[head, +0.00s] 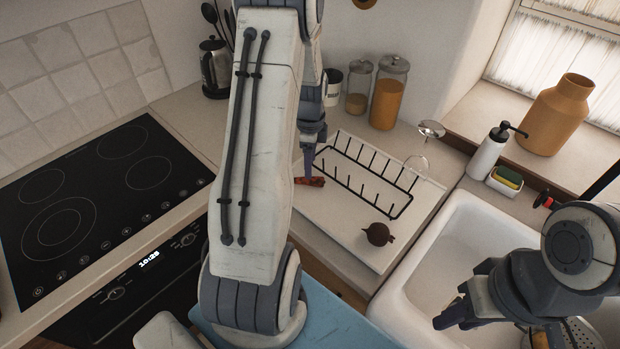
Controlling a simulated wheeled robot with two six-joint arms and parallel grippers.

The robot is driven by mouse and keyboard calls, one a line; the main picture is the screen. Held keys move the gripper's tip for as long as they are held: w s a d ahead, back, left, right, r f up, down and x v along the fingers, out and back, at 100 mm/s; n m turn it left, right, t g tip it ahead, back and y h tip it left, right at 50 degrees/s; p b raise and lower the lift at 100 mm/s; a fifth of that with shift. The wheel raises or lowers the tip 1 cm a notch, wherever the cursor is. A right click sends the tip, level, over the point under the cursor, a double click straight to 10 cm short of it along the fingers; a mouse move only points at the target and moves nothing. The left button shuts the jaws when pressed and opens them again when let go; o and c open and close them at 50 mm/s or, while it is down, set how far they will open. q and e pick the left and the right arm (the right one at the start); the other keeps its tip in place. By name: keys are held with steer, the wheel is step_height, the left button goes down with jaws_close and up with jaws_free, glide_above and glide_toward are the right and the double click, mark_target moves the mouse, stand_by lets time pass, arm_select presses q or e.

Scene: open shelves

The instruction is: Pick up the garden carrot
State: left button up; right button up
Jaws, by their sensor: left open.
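A small reddish-orange object, which looks like the garden carrot (312,182), lies on the pale counter by the left edge of the white draining board. Part of it is hidden behind my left arm. My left gripper (308,172) points down right at the carrot, with its fingertips close over or beside it. It is open; I cannot tell whether it touches the carrot. My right gripper (452,314) hangs over the white sink at the lower right, far from the carrot. Its jaw gap does not show clearly.
A black wire dish rack (365,178) and a dark round vegetable (378,234) are on the draining board (335,218). Glass jars (388,95) stand behind. The sink (455,245) is at right, a black hob (95,200) at left.

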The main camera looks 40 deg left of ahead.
mark_target(303, 180)
arm_select(q)
step_height(303, 180, down, 5)
steer(key=shift+s+d+f+p, duration=0.1)
steer(key=shift+f+p, duration=0.1)
steer(key=shift+p, duration=0.95)
steer(key=shift+f, duration=0.25)
jaws_close()
